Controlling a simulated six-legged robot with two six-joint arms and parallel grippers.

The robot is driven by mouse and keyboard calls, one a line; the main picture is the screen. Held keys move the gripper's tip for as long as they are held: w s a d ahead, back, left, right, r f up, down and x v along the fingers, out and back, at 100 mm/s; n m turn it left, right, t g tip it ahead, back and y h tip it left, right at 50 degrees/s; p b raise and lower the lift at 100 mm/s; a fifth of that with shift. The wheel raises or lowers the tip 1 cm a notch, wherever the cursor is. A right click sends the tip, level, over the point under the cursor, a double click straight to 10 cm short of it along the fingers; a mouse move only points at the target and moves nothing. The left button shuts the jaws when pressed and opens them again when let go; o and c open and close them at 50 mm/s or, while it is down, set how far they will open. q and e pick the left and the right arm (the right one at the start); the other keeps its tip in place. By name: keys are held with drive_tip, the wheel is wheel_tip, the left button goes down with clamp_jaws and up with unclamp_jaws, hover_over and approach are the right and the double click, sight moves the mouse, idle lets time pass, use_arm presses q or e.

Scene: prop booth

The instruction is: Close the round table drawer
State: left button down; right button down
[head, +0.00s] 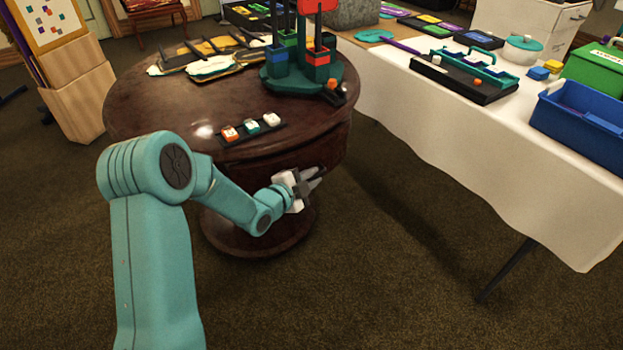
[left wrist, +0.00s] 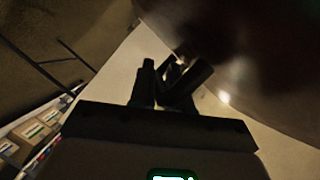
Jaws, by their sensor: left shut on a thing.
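The round table (head: 180,95) is dark, glossy wood on a thick pedestal. Its curved side, with the drawer front (head: 268,167), faces me under the rim. My left gripper (head: 314,181) is at this side, below the table top, with its dark fingers shut on the drawer handle. In the left wrist view the fingertips (left wrist: 176,76) meet around a small part beside the dark curved wood (left wrist: 265,50). The fingers hide most of the handle. How far the drawer stands out is hard to tell. My right gripper is not in view.
A black strip with several small blocks (head: 251,129) lies near the table's front edge. A teal stand (head: 292,78) and flat tools (head: 215,64) stand behind it. A white-clothed table (head: 440,125) with a blue bin (head: 580,122) is at right. Carpet in front is clear.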

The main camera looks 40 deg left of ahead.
sight(301, 169)
use_arm(q)
drive_tip(key=a, duration=0.1)
drive_tip(key=w+a, duration=0.1)
drive_tip(key=a+b, duration=0.1)
drive_tip(key=shift+w+a, duration=0.25)
drive_tip(key=shift+a, duration=0.05)
drive_tip(key=shift+a+r, duration=0.1)
drive_tip(key=shift+r, duration=0.05)
drive_tip(key=c, duration=1.4)
unclamp_jaws()
drive_tip(key=shift+c, duration=0.2)
drive_tip(key=shift+s+a, duration=0.1)
drive_tip(key=shift+s, duration=0.35)
drive_tip(key=p+v, duration=0.2)
drive_tip(key=v, duration=1.3)
drive_tip(key=shift+s+p, duration=0.25)
drive_tip(key=shift+p, duration=0.1)
